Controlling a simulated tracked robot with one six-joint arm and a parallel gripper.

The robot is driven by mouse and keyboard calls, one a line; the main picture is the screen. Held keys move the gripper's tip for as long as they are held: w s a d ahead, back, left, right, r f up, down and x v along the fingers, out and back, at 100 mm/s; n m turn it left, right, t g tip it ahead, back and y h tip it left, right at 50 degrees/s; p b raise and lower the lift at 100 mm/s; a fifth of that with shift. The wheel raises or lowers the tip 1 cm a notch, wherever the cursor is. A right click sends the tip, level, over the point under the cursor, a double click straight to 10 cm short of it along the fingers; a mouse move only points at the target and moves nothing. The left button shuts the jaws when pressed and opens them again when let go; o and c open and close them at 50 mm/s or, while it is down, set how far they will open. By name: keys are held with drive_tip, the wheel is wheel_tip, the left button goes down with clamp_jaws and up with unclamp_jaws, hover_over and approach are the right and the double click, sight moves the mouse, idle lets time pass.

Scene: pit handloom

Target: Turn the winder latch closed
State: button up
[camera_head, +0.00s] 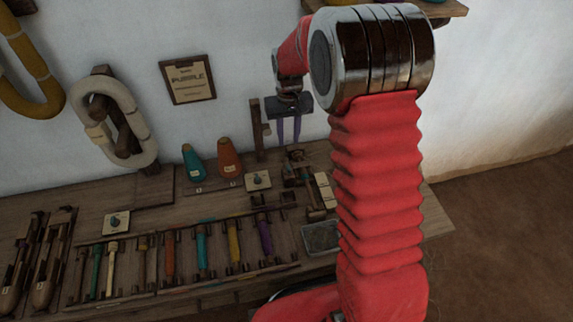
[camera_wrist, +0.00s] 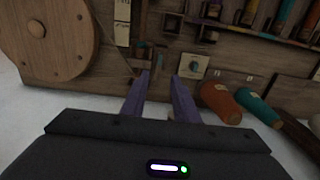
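My gripper (camera_head: 287,130) hangs over the back right of the bench in the head view. Its two purple fingers are apart with nothing between them, and they also show in the wrist view (camera_wrist: 160,84). Below it is a dark wooden mechanism, likely the winder (camera_head: 298,172), partly hidden by my arm. The wrist view shows a large round wooden wheel (camera_wrist: 52,36) at left. I cannot tell which part is the latch.
An orange cone (camera_head: 229,158) and a teal cone (camera_head: 194,164) stand left of the gripper. A wooden post (camera_head: 257,130) rises close beside it. A rack of colored tools (camera_head: 202,249) lines the front. A grey tray (camera_head: 320,238) sits near my arm.

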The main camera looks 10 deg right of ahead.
sight(288, 167)
wheel_tip(288, 167, down, 14)
drive_tip(key=shift+r, duration=0.1)
idle(0.7)
drive_tip(key=shift+c, duration=0.6)
clamp_jaws()
drive_tip(key=shift+a, duration=0.25)
drive_tip(key=shift+d, duration=0.15)
